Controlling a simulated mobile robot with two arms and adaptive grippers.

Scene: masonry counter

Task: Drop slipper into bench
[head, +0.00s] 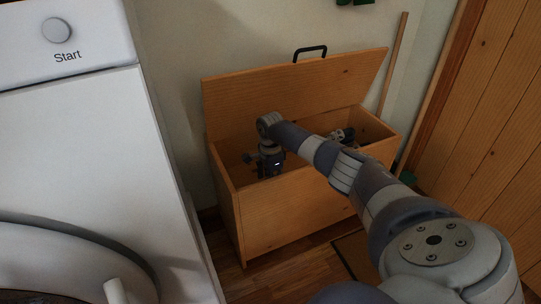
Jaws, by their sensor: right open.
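The wooden bench (285,212) stands against the wall in the middle of the head view, with its lid (300,88) raised and a black handle on the lid's top edge. My right arm reaches over the bench's front from the lower right. My right gripper (268,168) points down inside the left part of the bench opening and is open. Its fingertips are partly hidden by the front panel. A small dark and grey item (343,135) shows inside the bench at the right, partly behind my arm; I cannot tell what it is. No slipper is clearly visible. My left gripper is out of view.
A white washing machine (75,140) with a Start button fills the left side, close to the bench. A wooden plank door (495,130) is at the right. A thin wooden stick (393,65) leans beside the lid.

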